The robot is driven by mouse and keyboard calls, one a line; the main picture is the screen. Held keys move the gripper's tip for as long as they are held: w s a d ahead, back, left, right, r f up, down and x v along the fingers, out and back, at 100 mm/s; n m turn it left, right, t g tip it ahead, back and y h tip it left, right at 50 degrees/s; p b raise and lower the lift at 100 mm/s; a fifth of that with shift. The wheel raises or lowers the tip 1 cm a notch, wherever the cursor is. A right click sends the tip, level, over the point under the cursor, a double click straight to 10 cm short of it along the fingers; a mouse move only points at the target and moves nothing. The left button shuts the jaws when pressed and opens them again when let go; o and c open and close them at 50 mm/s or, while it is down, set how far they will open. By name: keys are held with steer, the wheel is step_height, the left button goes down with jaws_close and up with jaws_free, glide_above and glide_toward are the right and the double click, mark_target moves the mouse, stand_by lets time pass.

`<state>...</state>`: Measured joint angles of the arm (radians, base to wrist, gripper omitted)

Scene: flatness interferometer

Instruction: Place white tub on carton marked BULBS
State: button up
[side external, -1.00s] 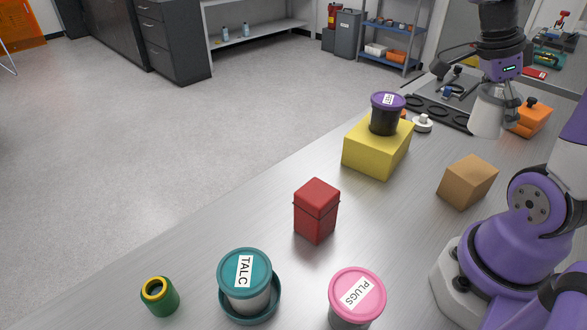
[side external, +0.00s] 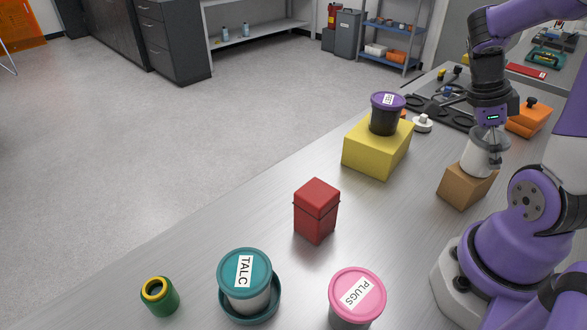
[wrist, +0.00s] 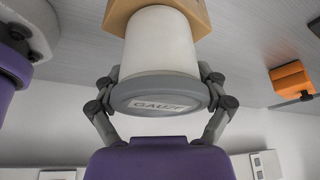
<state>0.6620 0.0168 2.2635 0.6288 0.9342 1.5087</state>
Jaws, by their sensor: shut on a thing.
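The white tub (side external: 479,160) has a grey lid with a label that seems to read GAUZE in the wrist view (wrist: 160,45). My gripper (side external: 489,142) is shut on it from above, with a finger on each side of the lid in the wrist view (wrist: 160,92). The tub is upright over the brown carton (side external: 462,188). Its base is at the carton's top, but I cannot tell whether they touch. The carton also shows behind the tub's base in the wrist view (wrist: 192,12). No BULBS marking is visible on it.
A yellow box (side external: 372,152) carries a dark tub with a purple lid (side external: 388,101). A red box (side external: 316,210), the TALC tub (side external: 245,272), the PLUGS tub (side external: 357,295) and a green jar (side external: 160,298) stand nearer. An orange box (side external: 527,120) lies behind my gripper.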

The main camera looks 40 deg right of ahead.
steer(key=shift+f, duration=0.15)
steer(key=o, duration=0.9)
steer(key=v, duration=0.7)
steer(key=shift+r, duration=0.2)
steer(key=w+a+n+t, duration=0.2)
steer(key=a+n, duration=0.4)
steer(key=n, duration=0.4)
steer(key=w+a+r+n+t+y, duration=0.1)
steer(key=w+a+n+t, duration=0.2)
steer(key=a+n, duration=0.3)
steer(key=w+a+n+t+y, duration=0.1)
steer(key=w+a+n+t, duration=0.2)
steer(key=n, duration=1.1)
steer(key=shift+w+a+r+n+t, duration=0.15)
steer(key=shift+a+t, duration=0.1)
steer(key=shift+a, duration=0.35)
steer(key=shift+a+r+n+t, duration=0.1)
steer(key=shift+a+t, duration=0.2)
steer(key=shift+a, duration=0.3)
steer(key=shift+w+a+n+t, duration=0.15)
steer(key=shift+a+t, duration=0.1)
steer(key=shift+a, duration=0.35)
